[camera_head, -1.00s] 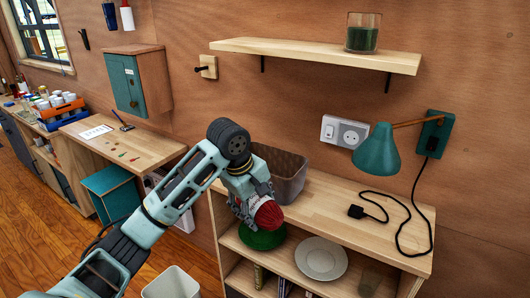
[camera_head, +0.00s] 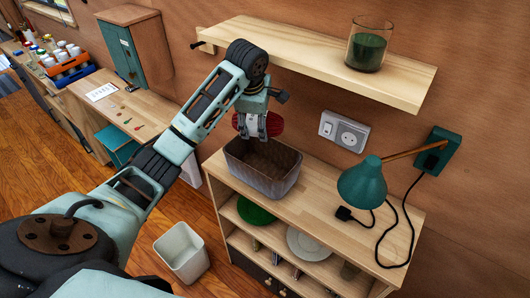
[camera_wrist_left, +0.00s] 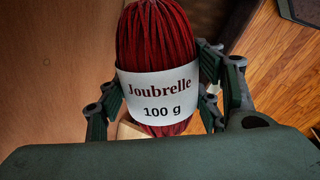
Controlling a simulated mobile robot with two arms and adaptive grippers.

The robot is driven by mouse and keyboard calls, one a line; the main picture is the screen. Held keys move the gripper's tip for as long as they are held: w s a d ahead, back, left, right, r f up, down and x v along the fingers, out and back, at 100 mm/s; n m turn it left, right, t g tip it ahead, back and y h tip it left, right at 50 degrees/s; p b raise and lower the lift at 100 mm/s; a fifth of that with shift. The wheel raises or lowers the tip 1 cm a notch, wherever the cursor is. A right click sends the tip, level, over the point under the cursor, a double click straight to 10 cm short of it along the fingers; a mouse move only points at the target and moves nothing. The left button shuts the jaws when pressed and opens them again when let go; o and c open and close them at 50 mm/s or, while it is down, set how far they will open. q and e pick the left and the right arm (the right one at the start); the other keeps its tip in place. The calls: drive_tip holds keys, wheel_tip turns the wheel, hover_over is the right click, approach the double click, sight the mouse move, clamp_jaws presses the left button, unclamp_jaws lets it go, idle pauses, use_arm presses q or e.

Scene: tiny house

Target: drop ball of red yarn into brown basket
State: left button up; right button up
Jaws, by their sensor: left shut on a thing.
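The ball of red yarn (camera_head: 268,124) is held in my left gripper (camera_head: 262,128). In the left wrist view the yarn (camera_wrist_left: 158,35) carries a white label reading "Joubrelle 100 g" and sits between the fingers of my left gripper (camera_wrist_left: 158,95). In the head view the brown basket (camera_head: 262,180) stands on top of the wooden shelf unit, open at the top. The yarn shows above the basket's far side, apart from its rim. My right gripper is not in view.
A wall shelf (camera_head: 320,62) with a green glass (camera_head: 367,48) is above and right of my gripper. Plates (camera_head: 310,243) lie on the shelf below. A white bin (camera_head: 182,252) stands on the floor.

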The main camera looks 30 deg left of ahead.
sight(253, 131)
use_arm(q)
drive_tip(key=shift+s+f, duration=1.05)
drive_tip(key=shift+s, duration=0.15)
drive_tip(key=x, duration=0.3)
drive_tip(key=shift+w+d, duration=0.1)
drive_tip(key=shift+w, duration=0.3)
drive_tip(key=shift+s+r, duration=0.15)
drive_tip(key=shift+s, duration=0.25)
drive_tip(key=o, duration=0.9)
drive_tip(key=shift+c, duration=0.2)
drive_tip(key=o, duration=0.4)
drive_tip(key=shift+w, duration=0.2)
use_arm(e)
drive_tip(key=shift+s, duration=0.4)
use_arm(q)
drive_tip(key=shift+s, duration=0.15)
drive_tip(key=v, duration=1.1)
drive_tip(key=shift+s+d+r, duration=0.1)
drive_tip(key=shift+s+r, duration=0.1)
drive_tip(key=shift+r, duration=0.2)
